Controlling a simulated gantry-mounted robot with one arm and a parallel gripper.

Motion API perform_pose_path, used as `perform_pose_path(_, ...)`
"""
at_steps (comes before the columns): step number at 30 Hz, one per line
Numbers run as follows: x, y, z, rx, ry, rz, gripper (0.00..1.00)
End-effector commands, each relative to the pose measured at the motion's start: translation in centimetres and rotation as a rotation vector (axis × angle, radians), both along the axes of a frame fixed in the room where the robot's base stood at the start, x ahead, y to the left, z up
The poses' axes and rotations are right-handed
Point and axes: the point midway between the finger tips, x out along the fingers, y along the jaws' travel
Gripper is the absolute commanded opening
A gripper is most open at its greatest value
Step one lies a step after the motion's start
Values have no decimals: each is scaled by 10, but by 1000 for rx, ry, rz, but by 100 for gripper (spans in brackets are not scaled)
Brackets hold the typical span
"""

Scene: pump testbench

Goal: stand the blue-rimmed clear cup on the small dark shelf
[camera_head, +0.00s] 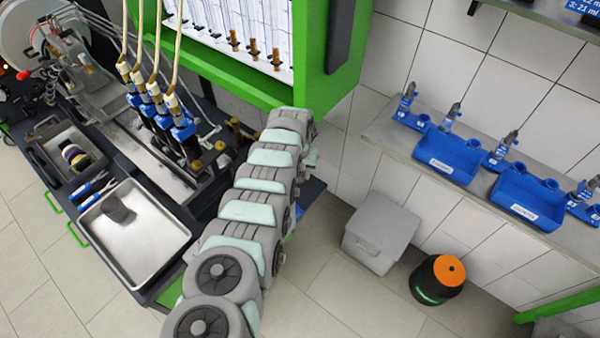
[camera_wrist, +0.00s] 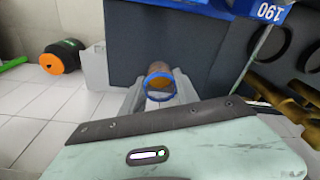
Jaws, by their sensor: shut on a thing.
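The blue-rimmed clear cup (camera_wrist: 159,76) is between the two grey fingers of my gripper (camera_wrist: 160,90) in the wrist view. My gripper is shut on it; the rim and part of the wall show. Brownish color shows in or through the cup. A dark flat surface (camera_head: 312,190) sticks out at the right end of the bench in the head view, partly behind my arm; it may be the small dark shelf. A dark panel (camera_wrist: 190,48) stands behind the cup in the wrist view. The cup and my fingers are hidden by my arm in the head view.
Brass fittings (camera_wrist: 285,100) and a blue block marked 190 (camera_wrist: 265,10) are close on the right in the wrist view. A grey bin (camera_head: 380,232) and an orange-topped black container (camera_head: 440,280) stand on the floor. A metal tray (camera_head: 150,240) lies on the bench.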

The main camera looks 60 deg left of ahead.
Motion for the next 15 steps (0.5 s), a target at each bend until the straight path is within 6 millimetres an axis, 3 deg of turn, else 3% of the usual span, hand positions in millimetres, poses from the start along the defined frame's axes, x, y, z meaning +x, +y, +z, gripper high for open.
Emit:
perform_pose_path(5,0,0,-5,0,0,0,0)
perform_pose_path(6,0,0,-3,0,0,1,40)
perform_pose_path(13,0,0,-3,1,-1,1,58)
perform_pose_path(15,0,0,-3,1,-1,1,58)
